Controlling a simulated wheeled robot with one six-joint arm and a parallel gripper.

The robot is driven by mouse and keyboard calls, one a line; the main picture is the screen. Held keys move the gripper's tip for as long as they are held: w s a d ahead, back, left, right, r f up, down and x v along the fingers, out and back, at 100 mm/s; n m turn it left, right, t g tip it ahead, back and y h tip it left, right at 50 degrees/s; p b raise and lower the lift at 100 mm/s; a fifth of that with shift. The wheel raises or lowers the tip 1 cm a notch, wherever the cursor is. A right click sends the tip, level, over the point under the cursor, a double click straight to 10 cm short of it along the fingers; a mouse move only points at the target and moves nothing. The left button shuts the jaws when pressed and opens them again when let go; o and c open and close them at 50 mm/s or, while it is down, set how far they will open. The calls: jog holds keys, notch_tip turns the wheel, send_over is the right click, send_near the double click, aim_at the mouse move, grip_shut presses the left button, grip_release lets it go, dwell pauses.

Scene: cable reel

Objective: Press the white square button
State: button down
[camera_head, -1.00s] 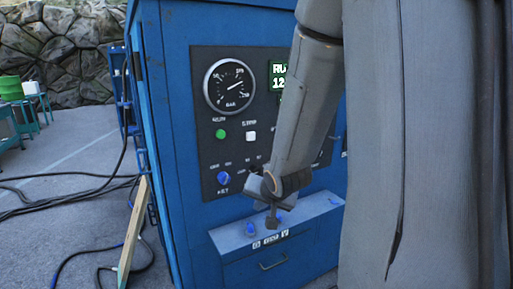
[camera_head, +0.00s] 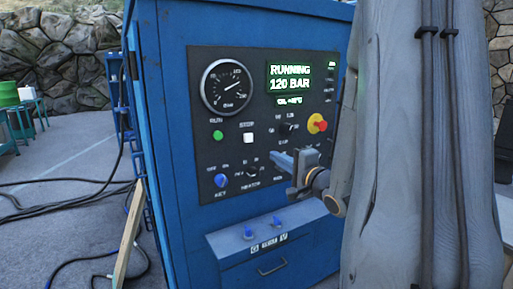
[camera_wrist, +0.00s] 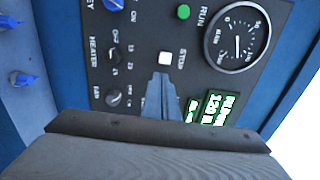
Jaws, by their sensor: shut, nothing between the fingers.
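The white square button (camera_head: 248,138) sits on the dark control panel, right of the round green button (camera_head: 217,135). In the wrist view the white button (camera_wrist: 165,58) is labelled STOP and lies just beyond my fingertips. My gripper (camera_head: 274,158) is shut and empty, in front of the panel, to the right of and a little below the white button. In the wrist view its closed fingers (camera_wrist: 160,78) point at the button, with a small gap between them in the picture. I cannot tell how far the tips are from the panel.
The panel also carries a gauge (camera_head: 226,87), a lit display (camera_head: 289,77) reading RUNNING 120 BAR, a red knob (camera_head: 317,123), and a blue knob (camera_head: 221,180). A ledge (camera_head: 265,235) with blue levers juts out below. A wooden plank (camera_head: 130,235) leans at the left.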

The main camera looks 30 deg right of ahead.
aim_at(250, 141)
jog(key=w+p, duration=0.1)
jog(key=w, duration=0.3)
jog(key=w+p, duration=0.1)
jog(key=w, duration=0.4)
jog(key=w+p, duration=0.1)
jog(key=w, duration=0.4)
jog(key=shift+a, duration=0.25)
jog(key=shift+w, duration=0.1)
jog(key=shift+w, duration=0.5)
jog(key=shift+w+r, duration=0.2)
jog(key=shift+r, duration=0.1)
jog(key=shift+s+p, duration=0.1)
jog(key=shift+p, duration=0.2)
jog(key=shift+s+a+f, duration=0.1)
jog(key=shift+s+f, duration=0.05)
jog(key=shift+s, duration=0.05)
jog(key=s+b, duration=0.1)
jog(key=s, duration=1.3)
jog(key=shift+d+f, duration=0.15)
jog(key=shift+d, duration=0.25)
